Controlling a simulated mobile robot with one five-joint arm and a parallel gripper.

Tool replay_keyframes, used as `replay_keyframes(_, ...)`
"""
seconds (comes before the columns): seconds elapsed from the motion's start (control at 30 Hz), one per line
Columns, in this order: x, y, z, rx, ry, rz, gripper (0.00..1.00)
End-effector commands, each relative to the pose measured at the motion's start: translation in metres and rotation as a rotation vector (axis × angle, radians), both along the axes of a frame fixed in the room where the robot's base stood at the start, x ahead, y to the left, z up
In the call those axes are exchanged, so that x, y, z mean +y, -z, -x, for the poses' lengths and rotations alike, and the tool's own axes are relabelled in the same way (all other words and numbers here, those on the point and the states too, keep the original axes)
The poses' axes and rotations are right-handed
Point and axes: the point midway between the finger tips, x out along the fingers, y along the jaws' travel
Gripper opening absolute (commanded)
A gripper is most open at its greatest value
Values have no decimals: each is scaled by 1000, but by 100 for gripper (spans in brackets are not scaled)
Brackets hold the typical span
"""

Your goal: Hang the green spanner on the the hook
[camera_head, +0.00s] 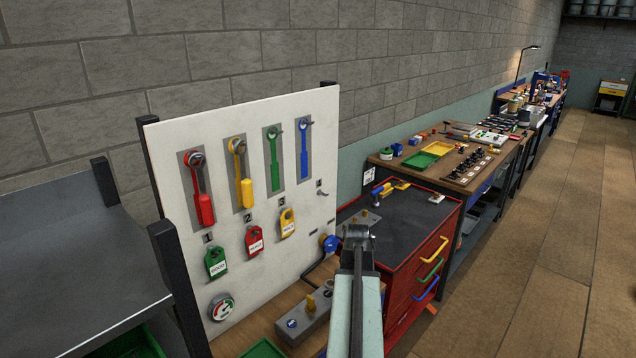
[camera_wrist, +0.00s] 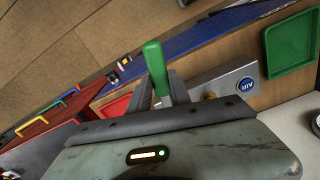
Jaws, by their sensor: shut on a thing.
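My gripper (camera_head: 357,236) is in front of the white tool board (camera_head: 265,112), at its lower right, apart from it. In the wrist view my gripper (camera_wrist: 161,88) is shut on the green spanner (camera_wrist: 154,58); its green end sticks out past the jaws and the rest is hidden. The spanner cannot be made out in the head view. On the board a green spanner shape (camera_head: 274,174) with a small hook (camera_head: 273,132) at its top lies between the yellow spanner (camera_head: 244,190) and the blue spanner shape (camera_head: 304,160). The red spanner (camera_head: 202,200) hangs at the far left.
Numbered tags hang below the spanners, among them a green tag (camera_head: 215,263). A grey box with a blue button (camera_wrist: 245,85) stands on the bench below the board. A red drawer cabinet (camera_head: 408,285) stands right of my gripper. A green tray (camera_wrist: 291,45) lies on the bench.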

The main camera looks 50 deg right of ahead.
Motion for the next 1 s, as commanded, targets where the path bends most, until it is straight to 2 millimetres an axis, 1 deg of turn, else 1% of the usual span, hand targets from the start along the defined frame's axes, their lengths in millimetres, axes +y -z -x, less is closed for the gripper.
replay_keyframes(0.07, 3, -4, -2, -15, -10, 5, 0)
replay_keyframes(0.17, 15, -19, -15, -88, -58, 25, 0)
replay_keyframes(0.27, 31, -49, -39, -257, -154, 63, 0)
replay_keyframes(0.33, 38, -78, -59, -431, -235, 89, 0)
replay_keyframes(0.37, 38, -90, -67, -504, -267, 93, 0)
replay_keyframes(0.4, 35, -108, -78, -600, -309, 91, 0)
replay_keyframes(0.43, 35, -124, -86, -675, -338, 88, 0)
replay_keyframes(0.47, 35, -141, -91, -752, -365, 87, 0)
replay_keyframes(0.5, 37, -167, -98, -860, -396, 87, 0)
replay_keyframes(0.57, 40, -206, -106, -1014, -431, 84, 0)
replay_keyframes(0.6, 39, -232, -110, -1109, -446, 79, 0)
replay_keyframes(0.67, 38, -269, -114, -1236, -454, 73, 0)
replay_keyframes(0.7, 37, -291, -115, -1310, -453, 73, 0)
replay_keyframes(0.73, 35, -306, -114, -1358, -448, 74, 0)
replay_keyframes(0.8, 32, -335, -112, -1452, -432, 83, 0)
replay_keyframes(0.9, 29, -361, -108, -1536, -407, 97, 0)
replay_keyframes(1.0, 26, -372, -105, -1576, -392, 109, 0)
